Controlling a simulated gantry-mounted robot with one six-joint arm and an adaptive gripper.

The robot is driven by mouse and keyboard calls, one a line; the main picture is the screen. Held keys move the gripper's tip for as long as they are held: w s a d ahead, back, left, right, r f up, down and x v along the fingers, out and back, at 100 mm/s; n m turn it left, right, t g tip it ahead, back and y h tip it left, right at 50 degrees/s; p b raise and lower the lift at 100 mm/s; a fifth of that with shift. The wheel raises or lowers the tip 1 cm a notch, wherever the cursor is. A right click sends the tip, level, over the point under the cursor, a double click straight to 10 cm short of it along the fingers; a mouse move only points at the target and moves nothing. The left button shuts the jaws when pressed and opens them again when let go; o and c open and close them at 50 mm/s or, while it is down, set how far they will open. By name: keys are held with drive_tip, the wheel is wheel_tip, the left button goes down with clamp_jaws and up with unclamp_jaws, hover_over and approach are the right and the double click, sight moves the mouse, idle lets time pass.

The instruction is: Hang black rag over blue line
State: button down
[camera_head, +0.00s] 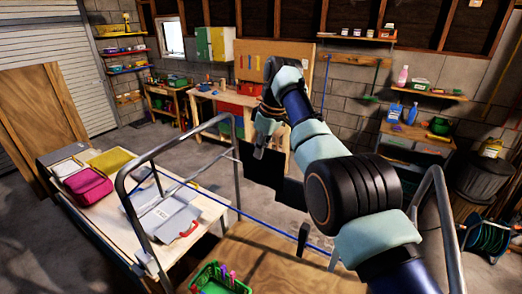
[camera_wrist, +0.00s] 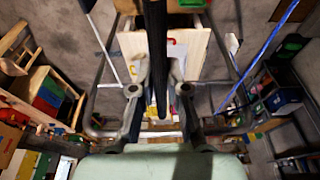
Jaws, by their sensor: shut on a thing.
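The black rag (camera_head: 262,166) hangs down from my gripper (camera_head: 262,143) in the head view, off any surface. In the wrist view the rag (camera_wrist: 155,45) shows as a narrow dark strip between the two fingers of my gripper (camera_wrist: 160,75), which are shut on it. The blue line (camera_head: 237,212) runs slantwise between two grey metal rail frames, from upper left to lower right. In the head view the rag appears above the line; a gap shows between them, but its depth is unclear. My arm hides part of the scene on the right.
A grey rail frame (camera_head: 128,190) stands at left by a pale table (camera_head: 90,222) with a pink bag (camera_head: 88,187) and a grey box. A second frame (camera_head: 447,215) stands at right. A green basket (camera_head: 222,279) sits on the wooden surface in front.

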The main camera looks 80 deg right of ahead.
drive_tip(key=shift+a+b, duration=0.85)
drive_tip(key=shift+b, duration=1.15)
drive_tip(key=b, duration=1.8)
hover_over(229, 206)
drive_tip(key=shift+w+f, duration=0.1)
drive_tip(key=shift+f, duration=0.1)
drive_tip(key=b+x, duration=0.2)
drive_tip(key=s+b+x, duration=0.1)
drive_tip(key=b+x, duration=0.4)
drive_tip(key=shift+s+a+f+b, duration=0.25)
drive_tip(key=shift+s+f+b, duration=0.05)
drive_tip(key=shift+s+f, duration=0.1)
drive_tip(key=shift+w, duration=0.1)
drive_tip(key=c, duration=1.1)
unclamp_jaws()
